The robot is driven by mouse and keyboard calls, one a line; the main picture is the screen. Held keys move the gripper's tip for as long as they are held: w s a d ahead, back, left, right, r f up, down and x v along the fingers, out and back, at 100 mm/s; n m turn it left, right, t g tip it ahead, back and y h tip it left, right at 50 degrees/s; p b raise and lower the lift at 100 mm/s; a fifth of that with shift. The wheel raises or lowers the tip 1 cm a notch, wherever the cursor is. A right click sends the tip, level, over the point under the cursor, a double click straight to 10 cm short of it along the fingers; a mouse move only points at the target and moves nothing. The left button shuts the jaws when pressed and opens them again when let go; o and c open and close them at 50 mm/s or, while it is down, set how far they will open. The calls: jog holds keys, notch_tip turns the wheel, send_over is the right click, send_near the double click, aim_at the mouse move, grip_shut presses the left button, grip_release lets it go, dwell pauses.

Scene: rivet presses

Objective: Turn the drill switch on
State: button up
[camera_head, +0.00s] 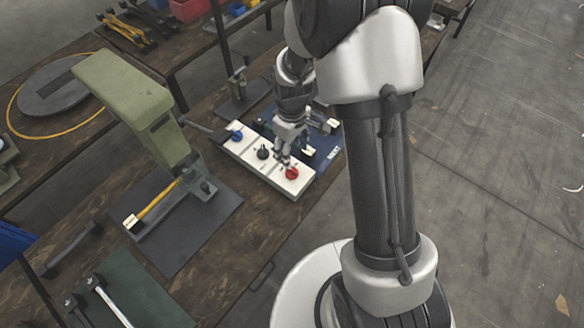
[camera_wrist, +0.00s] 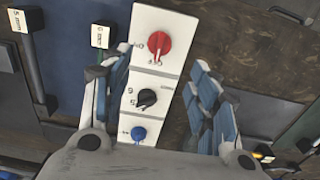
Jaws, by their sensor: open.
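A long white switch panel (camera_head: 247,153) lies on the wooden bench and carries a red knob (camera_head: 291,173), a black knob (camera_head: 263,152) and a blue knob (camera_head: 237,135). I cannot tell from its markings which one is the drill switch. My gripper (camera_head: 284,157) is open and empty over the panel, between the red and black knobs. In the wrist view its fingers (camera_wrist: 160,78) stand apart on either side of the panel. The red knob (camera_wrist: 159,44) lies just beyond the fingertips, the black knob (camera_wrist: 147,98) between the fingers and the blue knob (camera_wrist: 138,133) nearer the palm.
A blue mat (camera_head: 323,145) with a small device lies right of the panel. Bare bench shows in front.

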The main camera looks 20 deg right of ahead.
aim_at(292, 170)
notch_tip(292, 170, down, 11)
jog(key=shift+r+b, duration=0.15)
jog(key=shift+b, duration=0.95)
jog(key=shift+c, duration=0.5)
jog(key=c, duration=1)
jog(key=m, duration=1.3)
jog(key=shift+m, duration=0.4)
